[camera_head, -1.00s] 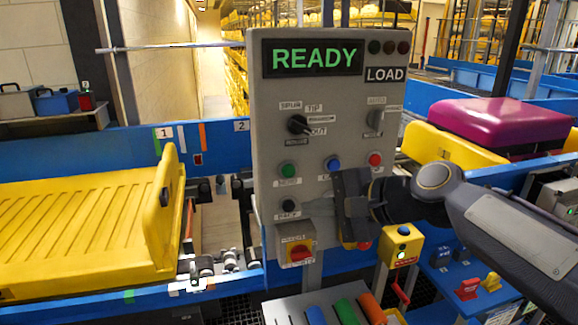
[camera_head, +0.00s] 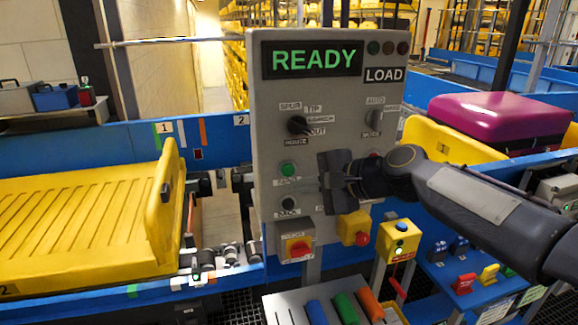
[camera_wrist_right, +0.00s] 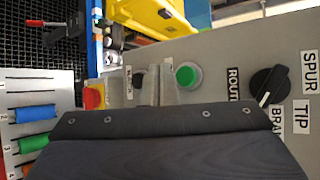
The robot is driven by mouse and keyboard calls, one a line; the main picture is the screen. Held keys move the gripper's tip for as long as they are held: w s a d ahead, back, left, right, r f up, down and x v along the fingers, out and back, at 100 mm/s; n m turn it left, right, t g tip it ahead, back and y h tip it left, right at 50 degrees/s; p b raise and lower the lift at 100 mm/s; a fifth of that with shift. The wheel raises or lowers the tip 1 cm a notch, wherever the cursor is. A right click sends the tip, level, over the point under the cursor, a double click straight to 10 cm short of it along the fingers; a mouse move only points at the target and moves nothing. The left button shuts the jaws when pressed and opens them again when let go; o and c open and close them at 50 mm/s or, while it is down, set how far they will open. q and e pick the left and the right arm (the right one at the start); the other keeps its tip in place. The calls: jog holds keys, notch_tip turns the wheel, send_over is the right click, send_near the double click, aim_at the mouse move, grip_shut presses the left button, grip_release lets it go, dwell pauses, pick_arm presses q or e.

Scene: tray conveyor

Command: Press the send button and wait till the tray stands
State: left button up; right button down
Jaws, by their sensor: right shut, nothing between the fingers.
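The grey control panel (camera_head: 350,85) stands upright in the middle, with a green READY display (camera_head: 314,57) and a LOAD sign. A green button (camera_head: 287,169) sits at its lower left, its label too small to read; it also shows in the right wrist view (camera_wrist_right: 188,76). My right gripper (camera_head: 326,180) is shut and empty, in front of the panel just right of the green button; contact is not visible. It hides the blue button. A yellow tray (camera_head: 172,200) lies on the left conveyor, its raised end toward the panel. My left gripper is out of view.
A black button (camera_head: 288,204) and a red-and-yellow switch (camera_head: 298,250) lie below the green button. A yellow emergency-stop box (camera_head: 354,228) is below my gripper. At right, a magenta suitcase (camera_head: 500,117) rests on another yellow tray (camera_head: 445,143).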

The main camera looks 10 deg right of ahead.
aim_at(288, 170)
jog(key=shift+w+p, duration=0.5)
jog(key=shift+w, duration=0.95)
dwell(1.0)
jog(key=shift+w, duration=0.45)
jog(key=shift+w+p, duration=0.45)
jog(key=shift+p, duration=0.05)
dwell(0.5)
dwell(0.3)
jog(key=shift+s+b, duration=0.45)
jog(key=shift+s, duration=0.45)
